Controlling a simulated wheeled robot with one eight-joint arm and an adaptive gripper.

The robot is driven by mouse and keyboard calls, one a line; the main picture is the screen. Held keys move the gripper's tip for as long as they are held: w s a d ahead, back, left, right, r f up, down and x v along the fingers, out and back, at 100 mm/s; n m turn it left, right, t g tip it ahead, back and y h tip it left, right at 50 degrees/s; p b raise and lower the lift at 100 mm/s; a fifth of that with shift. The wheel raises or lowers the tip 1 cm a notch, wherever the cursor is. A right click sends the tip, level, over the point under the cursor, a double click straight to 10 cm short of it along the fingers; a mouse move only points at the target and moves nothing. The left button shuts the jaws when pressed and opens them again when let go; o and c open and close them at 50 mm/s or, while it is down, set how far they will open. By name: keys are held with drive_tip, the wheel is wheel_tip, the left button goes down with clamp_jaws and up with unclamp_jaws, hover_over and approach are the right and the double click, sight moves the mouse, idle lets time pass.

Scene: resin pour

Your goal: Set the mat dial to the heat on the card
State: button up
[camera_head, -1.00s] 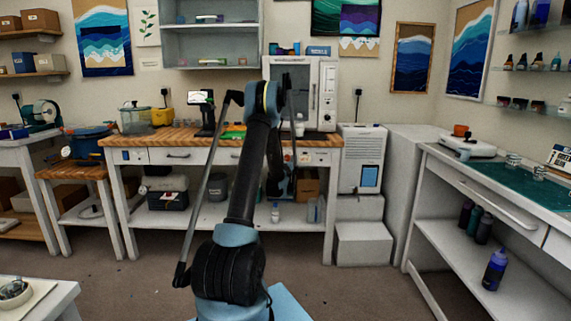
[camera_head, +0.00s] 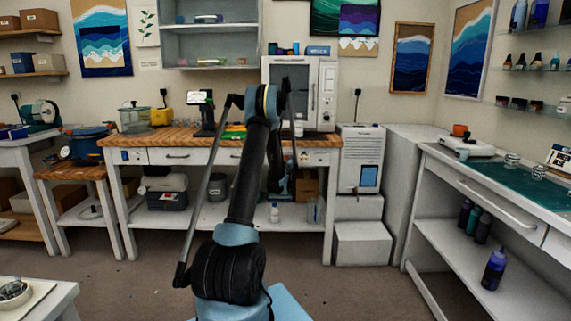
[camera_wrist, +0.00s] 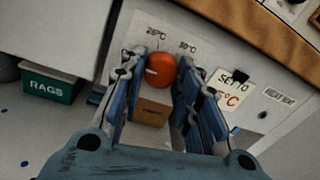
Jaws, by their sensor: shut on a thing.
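In the wrist view, the round orange dial (camera_wrist: 161,70) is on the white bench front, with a pale pointer mark toward picture left. My gripper (camera_wrist: 164,64) is shut on the dial, one blue finger on each side. A "HEAT MAT" label (camera_wrist: 279,96) is farther right. In the head view, my arm hides the gripper and dial.
A green RAGS bin (camera_wrist: 50,83) and a cardboard box (camera_wrist: 151,112) are below the panel in the wrist view. The wooden bench top (camera_head: 170,138) bears several tools and a white oven (camera_head: 325,95). Open floor (camera_head: 120,285) lies in front.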

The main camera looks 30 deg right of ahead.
drive_tip(key=shift+w+a+m, duration=0.1)
drive_tip(key=shift+m, duration=0.3)
drive_tip(key=m+y, duration=0.1)
drive_tip(key=m, duration=0.9)
drive_tip(key=m+y, duration=0.1)
drive_tip(key=m, duration=1)
drive_tip(key=shift+r, duration=0.15)
drive_tip(key=m, duration=0.4)
drive_tip(key=shift+t, duration=0.3)
drive_tip(key=shift+m+t, duration=0.3)
drive_tip(key=shift+m, duration=3.9)
